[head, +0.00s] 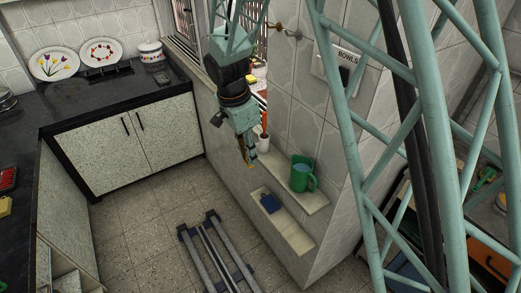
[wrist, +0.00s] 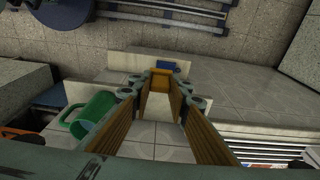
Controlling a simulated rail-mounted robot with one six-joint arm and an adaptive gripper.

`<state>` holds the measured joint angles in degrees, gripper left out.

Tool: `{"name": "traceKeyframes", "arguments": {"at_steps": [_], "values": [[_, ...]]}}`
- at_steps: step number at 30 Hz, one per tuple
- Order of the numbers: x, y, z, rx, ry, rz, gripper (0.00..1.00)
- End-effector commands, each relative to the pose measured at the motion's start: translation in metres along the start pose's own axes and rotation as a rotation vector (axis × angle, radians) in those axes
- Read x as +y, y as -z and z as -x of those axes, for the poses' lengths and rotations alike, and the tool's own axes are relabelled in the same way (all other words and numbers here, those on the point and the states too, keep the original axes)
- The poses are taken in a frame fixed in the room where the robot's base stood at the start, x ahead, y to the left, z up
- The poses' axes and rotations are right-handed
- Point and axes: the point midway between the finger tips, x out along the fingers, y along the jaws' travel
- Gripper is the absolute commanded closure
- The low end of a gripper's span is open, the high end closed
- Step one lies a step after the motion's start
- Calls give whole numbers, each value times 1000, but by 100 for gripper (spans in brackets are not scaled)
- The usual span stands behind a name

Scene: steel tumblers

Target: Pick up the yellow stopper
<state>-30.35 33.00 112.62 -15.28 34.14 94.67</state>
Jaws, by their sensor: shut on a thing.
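My gripper (head: 248,157) hangs in front of the tiled wall, to the left of the wall shelves and above the floor. In the wrist view my gripper (wrist: 162,84) has its two fingers reaching forward, shut on the yellow stopper (wrist: 161,70) at their tips. The stopper looks like a small yellow-orange block; the fingers hide its sides. In the head view only a little yellow shows at the fingertips, too small to tell apart from the finger pads. The stopper appears clear of the shelves.
A green mug (head: 301,176) stands on the upper wall shelf (head: 312,202), beside a white pot (head: 263,144) with a red-handled tool. A blue item (head: 270,204) lies on the lower shelf (head: 292,234). A dark counter (head: 60,105) runs left.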

Motion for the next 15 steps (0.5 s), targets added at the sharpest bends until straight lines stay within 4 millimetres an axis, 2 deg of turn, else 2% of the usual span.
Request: {"name": "traceKeyframes", "arguments": {"at_steps": [6,15], "values": [[0,-34,5,0,0,2,92],[0,-62,9,0,0,1,92]]}}
